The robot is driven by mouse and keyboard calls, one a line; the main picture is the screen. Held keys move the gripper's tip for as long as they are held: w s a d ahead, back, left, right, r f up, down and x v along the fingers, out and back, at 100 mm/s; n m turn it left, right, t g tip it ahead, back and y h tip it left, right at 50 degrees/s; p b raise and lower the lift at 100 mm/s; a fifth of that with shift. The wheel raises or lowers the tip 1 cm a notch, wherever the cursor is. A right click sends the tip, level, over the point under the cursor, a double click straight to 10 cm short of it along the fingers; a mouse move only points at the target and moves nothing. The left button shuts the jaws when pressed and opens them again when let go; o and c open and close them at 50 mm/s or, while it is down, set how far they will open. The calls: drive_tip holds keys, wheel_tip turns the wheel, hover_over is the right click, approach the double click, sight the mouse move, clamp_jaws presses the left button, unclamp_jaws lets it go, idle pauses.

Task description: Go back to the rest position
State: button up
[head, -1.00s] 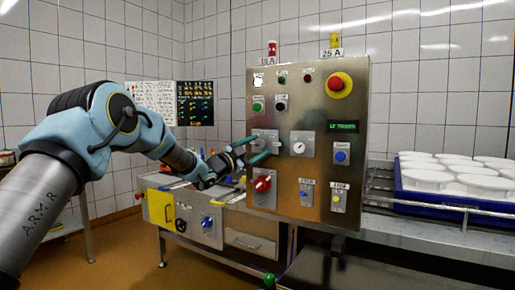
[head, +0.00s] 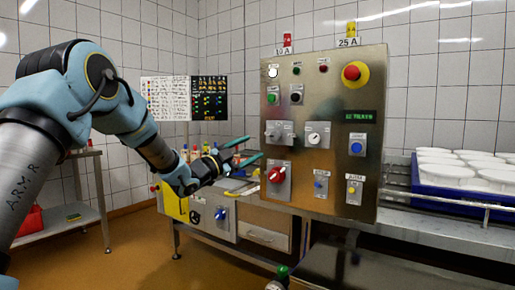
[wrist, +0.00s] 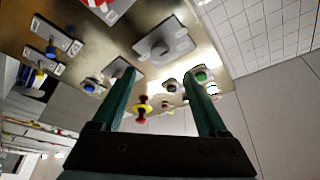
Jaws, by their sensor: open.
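My gripper (head: 248,152) is open and empty, with its two green fingers apart. In the head view it is just left of the metal control panel (head: 335,235), in front of its left edge. The panel bears a red rotary switch (head: 277,174), a grey selector (head: 278,131), a red emergency button on yellow (head: 353,72) and several small buttons. In the wrist view the two fingers (wrist: 160,80) frame part of the panel (wrist: 135,50), seen tilted. No finger visibly touches a switch there. My arm reaches in from the left.
A blue crate (head: 430,198) of white moulds stands on the right bench. A low cabinet with a yellow panel (head: 172,203) stands behind my gripper. A shelf with a red bin (head: 29,220) is at far left. Floor (head: 130,250) at lower left is clear.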

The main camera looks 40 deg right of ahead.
drive_tip(key=shift+a, duration=0.2)
idle(0.4)
drive_tip(key=w+a+f+n+t+y, duration=0.3)
drive_tip(key=w+a+n+y, duration=0.15)
drive_tip(key=a, duration=0.35)
drive_tip(key=w+a+f+n+t+y, duration=0.3)
drive_tip(key=w+a+f+n, duration=0.15)
drive_tip(key=a, duration=0.35)
drive_tip(key=w+a+f+n+t+y, duration=0.3)
drive_tip(key=w+a+n+t+y, duration=0.15)
drive_tip(key=a, duration=0.25)
drive_tip(key=a+f+n+g+y, duration=0.1)
drive_tip(key=a+f+n+y, duration=0.25)
drive_tip(key=a, duration=0.85)
drive_tip(key=s+a+f+n+g+y, duration=0.3)
drive_tip(key=s+a+f+n, duration=0.2)
drive_tip(key=s+a, duration=0.65)
drive_tip(key=s+a+f+n+g+y, duration=0.3)
drive_tip(key=s+a+f+n+g, duration=0.1)
drive_tip(key=s+a, duration=0.7)
wheel_tip(320, 180, up, 16)
drive_tip(key=a+p, duration=0.1)
drive_tip(key=p, duration=1.4)
drive_tip(key=shift+s+f+p, duration=0.2)
drive_tip(key=shift+f+p, duration=0.05)
drive_tip(key=shift+p, duration=0.15)
